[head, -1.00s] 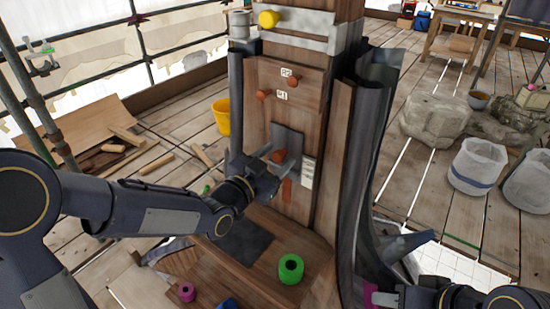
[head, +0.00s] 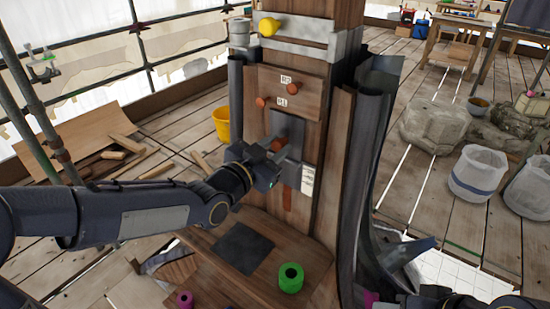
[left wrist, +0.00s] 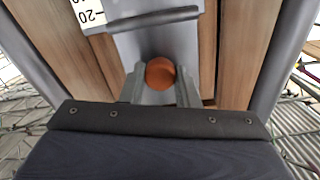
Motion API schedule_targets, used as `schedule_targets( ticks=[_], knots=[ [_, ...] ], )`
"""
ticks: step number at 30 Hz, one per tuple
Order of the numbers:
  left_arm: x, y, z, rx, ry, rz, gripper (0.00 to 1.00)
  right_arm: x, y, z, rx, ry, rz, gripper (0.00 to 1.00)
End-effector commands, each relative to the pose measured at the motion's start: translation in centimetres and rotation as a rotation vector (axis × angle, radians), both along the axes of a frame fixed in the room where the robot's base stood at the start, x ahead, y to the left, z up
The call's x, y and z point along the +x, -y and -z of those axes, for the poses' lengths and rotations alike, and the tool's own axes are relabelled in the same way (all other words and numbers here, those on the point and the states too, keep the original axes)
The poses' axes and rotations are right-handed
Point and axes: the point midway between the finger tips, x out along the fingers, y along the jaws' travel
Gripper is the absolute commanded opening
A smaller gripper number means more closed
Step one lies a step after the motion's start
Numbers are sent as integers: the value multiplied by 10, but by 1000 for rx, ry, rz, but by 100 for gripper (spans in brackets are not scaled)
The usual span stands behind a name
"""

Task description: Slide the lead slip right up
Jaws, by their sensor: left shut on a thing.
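The lead slip is a grey plate (head: 289,126) lying upright against the wooden post (head: 322,170), below two orange-brown pegs (head: 277,96) with small labels. An orange-brown knob (head: 279,144) stands out from the slip. My left gripper (head: 277,156) is shut on this knob. In the left wrist view the knob (left wrist: 160,73) sits between the two fingers (left wrist: 160,88), with the grey slip (left wrist: 150,42) behind it.
A green roll (head: 290,278) and a dark square (head: 243,248) are on the wooden ledge below the slip. Tall dark curved sheets (head: 365,170) stand right of the post. A yellow bucket (head: 221,124) is behind my left arm.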

Motion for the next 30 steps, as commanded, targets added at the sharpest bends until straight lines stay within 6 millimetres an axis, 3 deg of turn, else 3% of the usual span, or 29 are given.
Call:
schedule_targets(
  ticks=[1, 6, 7, 12, 22, 30],
  knots=[
    [1, 0, -8, -10, 16, -1, 0, 0, 0, -1, 0, 0, 0, 38],
    [1, 0, -10, -11, 20, -1, 0, 0, 0, -1, 0, 0, 0, 38],
    [1, 0, -10, -11, 20, -1, 31, 0, 0, -1, 0, 0, 0, 38],
    [1, 0, -7, -9, 16, -1, 50, 0, 0, -1, 0, 0, 0, 38],
    [-3, -3, -4, -5, 10, -1, 50, 0, 0, 1, 0, 0, 0, 38],
    [-38, -30, -3, -5, 13, -4, 50, 0, 0, 12, 0, 0, 0, 38]
  ],
)
